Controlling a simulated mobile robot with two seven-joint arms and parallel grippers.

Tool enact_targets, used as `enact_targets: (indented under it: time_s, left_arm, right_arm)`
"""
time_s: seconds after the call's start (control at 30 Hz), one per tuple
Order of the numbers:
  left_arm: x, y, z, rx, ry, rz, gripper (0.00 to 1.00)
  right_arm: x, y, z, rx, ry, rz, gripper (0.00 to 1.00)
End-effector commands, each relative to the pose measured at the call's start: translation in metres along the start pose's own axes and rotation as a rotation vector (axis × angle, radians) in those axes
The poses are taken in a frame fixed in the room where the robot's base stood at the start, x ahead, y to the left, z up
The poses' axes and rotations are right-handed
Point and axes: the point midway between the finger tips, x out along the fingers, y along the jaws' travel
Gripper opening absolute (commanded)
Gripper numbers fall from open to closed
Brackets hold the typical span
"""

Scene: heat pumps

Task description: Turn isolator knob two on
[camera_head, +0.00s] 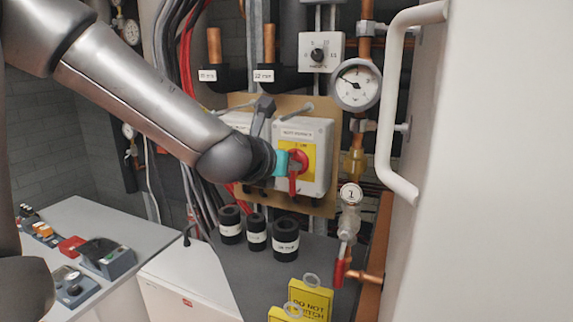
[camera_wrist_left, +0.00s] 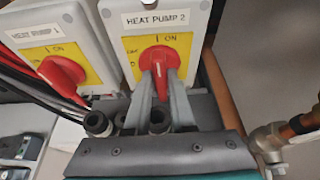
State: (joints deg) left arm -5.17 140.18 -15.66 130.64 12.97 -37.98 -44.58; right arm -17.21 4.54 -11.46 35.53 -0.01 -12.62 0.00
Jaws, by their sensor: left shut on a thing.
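The isolator box labelled HEAT PUMP 2 (camera_head: 316,134) hangs on a board, with a red knob (camera_head: 293,171) on a yellow plate. In the left wrist view, this knob (camera_wrist_left: 160,64) has its grip bar about upright, in line with the I ON mark above it. My left gripper (camera_wrist_left: 161,92) is shut on the bar, one finger on each side. In the head view my left gripper (camera_head: 284,163) covers part of the plate. The HEAT PUMP 1 knob (camera_wrist_left: 63,76) is to the left, apart from my fingers. My right gripper is out of view.
Gauges (camera_head: 357,85) and copper pipes stand right of the boxes. A white door with a handle (camera_head: 391,110) fills the right side. Black pipe stubs (camera_head: 285,240) and yellow tags (camera_head: 310,297) are below. A grey worktop (camera_head: 95,225) with small devices is at left.

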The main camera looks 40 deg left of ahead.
Motion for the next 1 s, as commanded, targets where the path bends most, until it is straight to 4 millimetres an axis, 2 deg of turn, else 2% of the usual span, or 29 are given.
enact_targets:
  time_s: [0.6, 0.63, 0.87, 1.0]
  left_arm:
    - [0.0000, -0.0004, -0.0005, 0.042, 0.002, 0.016, 0.00]
    - [0.0000, -0.0004, -0.0005, 0.042, 0.002, 0.016, 0.25]
    - [0.0000, -0.0003, -0.0003, 0.040, 0.001, 0.016, 0.51]
    - [0.0000, -0.0003, -0.0001, 0.039, 0.001, 0.016, 0.53]
  right_arm:
    - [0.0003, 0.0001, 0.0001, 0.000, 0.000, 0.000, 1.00]
    - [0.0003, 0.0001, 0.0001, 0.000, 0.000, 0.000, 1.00]
    - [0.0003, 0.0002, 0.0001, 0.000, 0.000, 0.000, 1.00]
    - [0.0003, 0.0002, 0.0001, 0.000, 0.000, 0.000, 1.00]
